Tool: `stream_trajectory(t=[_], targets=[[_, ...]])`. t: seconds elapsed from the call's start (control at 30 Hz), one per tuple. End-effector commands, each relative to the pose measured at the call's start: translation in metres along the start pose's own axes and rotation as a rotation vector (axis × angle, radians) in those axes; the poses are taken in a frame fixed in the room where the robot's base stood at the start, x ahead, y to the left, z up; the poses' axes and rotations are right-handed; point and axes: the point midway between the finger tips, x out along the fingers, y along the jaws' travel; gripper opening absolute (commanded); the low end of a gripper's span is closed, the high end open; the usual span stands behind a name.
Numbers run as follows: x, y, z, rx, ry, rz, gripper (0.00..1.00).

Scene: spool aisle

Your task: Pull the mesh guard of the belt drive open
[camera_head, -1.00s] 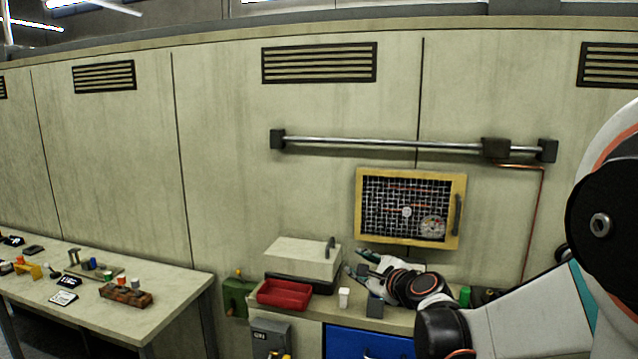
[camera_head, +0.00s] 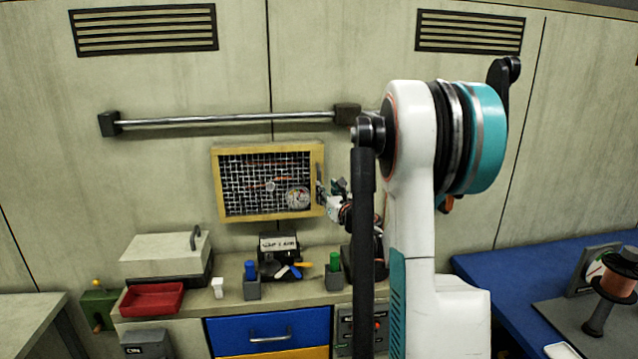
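The mesh guard (camera_head: 236,215) is a yellow-framed panel of wire mesh on the wall, left of centre in the head view. It looks shut. Belt drive parts and a round gauge show behind the mesh. Its dark upright handle (camera_head: 320,182) is on the right edge of the frame. My gripper (camera_head: 334,195) is right beside the handle at the guard's right edge. Its fingers are small and partly hidden by my arm, so I cannot tell whether they are open or touch the handle.
A metal rail (camera_head: 230,118) runs along the wall above the guard. Below it a bench holds a lidded box (camera_head: 165,255), a red tray (camera_head: 152,299), a labelled black holder (camera_head: 279,246) and green and blue pegs. A blue table (camera_head: 490,270) stands at right.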

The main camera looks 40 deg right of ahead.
Motion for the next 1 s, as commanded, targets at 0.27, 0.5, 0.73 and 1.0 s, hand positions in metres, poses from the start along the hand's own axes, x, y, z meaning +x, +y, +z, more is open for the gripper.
stream_trajectory(t=[0.27, 0.5, 0.73, 1.0], targets=[[0.053, 0.001, 0.0, -0.001, 0.0, 0.001, 0.32], [0.075, 0.001, 0.0, -0.002, 0.0, 0.0, 0.32], [0.079, 0.001, 0.0, -0.002, 0.0, 0.0, 0.32], [0.079, 0.001, 0.0, -0.002, 0.0, 0.0, 0.0]])
